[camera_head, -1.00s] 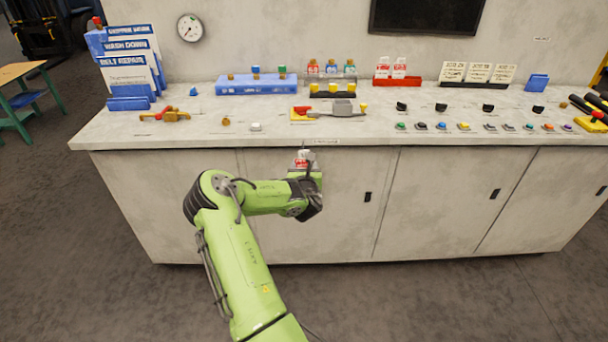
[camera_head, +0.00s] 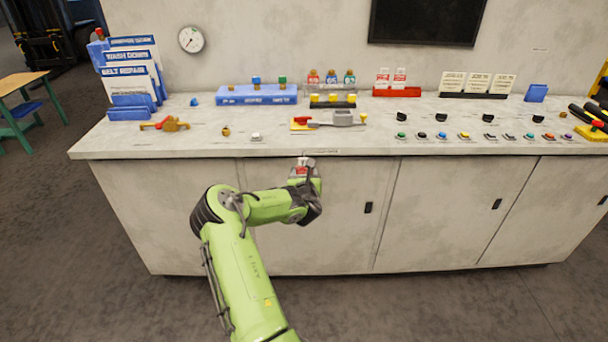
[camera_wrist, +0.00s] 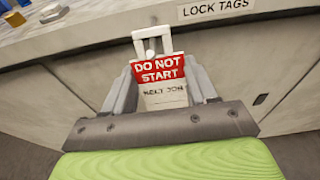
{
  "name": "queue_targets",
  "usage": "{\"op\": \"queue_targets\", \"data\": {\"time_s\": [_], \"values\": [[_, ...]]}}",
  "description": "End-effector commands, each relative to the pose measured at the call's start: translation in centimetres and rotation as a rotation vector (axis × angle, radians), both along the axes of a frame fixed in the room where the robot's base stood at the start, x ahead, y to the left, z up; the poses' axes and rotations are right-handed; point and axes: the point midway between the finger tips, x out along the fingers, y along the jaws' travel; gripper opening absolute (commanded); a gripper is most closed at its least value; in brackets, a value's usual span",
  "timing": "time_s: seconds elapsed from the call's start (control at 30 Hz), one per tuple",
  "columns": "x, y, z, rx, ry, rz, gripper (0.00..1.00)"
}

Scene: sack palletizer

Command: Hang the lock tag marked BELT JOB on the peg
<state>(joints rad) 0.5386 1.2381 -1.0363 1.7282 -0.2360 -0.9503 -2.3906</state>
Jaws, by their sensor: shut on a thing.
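My gripper (camera_wrist: 160,92) is shut on a lock tag (camera_wrist: 162,88), which shows between the fingers in the wrist view. The tag is white with a red band reading DO NOT START and a pale open loop on top. Its lower line is blurred and looks like BELT JOB. In the head view my gripper (camera_head: 305,179) is in front of the counter's front face, near its top edge, with the tag (camera_head: 301,171) upright. I cannot single out the peg with certainty. Two similar red-and-white tags (camera_head: 391,79) stand in a red rack (camera_head: 397,93) at the back.
Buttons line the right front. A LOCK TAGS label (camera_wrist: 215,8) is on the counter's edge.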

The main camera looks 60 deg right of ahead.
Motion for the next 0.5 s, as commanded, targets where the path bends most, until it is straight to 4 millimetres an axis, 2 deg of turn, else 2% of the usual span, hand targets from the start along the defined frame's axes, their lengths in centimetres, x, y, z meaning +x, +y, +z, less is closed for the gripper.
{"op": "queue_targets", "data": {"time_s": [0.1, 0.13, 0.3, 0.5], "values": [[0.00, 0.01, 0.00, 0.000, 0.000, 0.000, 0.29], [0.00, 0.01, 0.00, 0.000, 0.000, 0.000, 0.59], [0.00, 0.01, 0.00, 0.000, 0.000, 0.000, 0.85], [-0.01, 0.01, -0.01, 0.000, 0.000, 0.000, 0.87]]}}
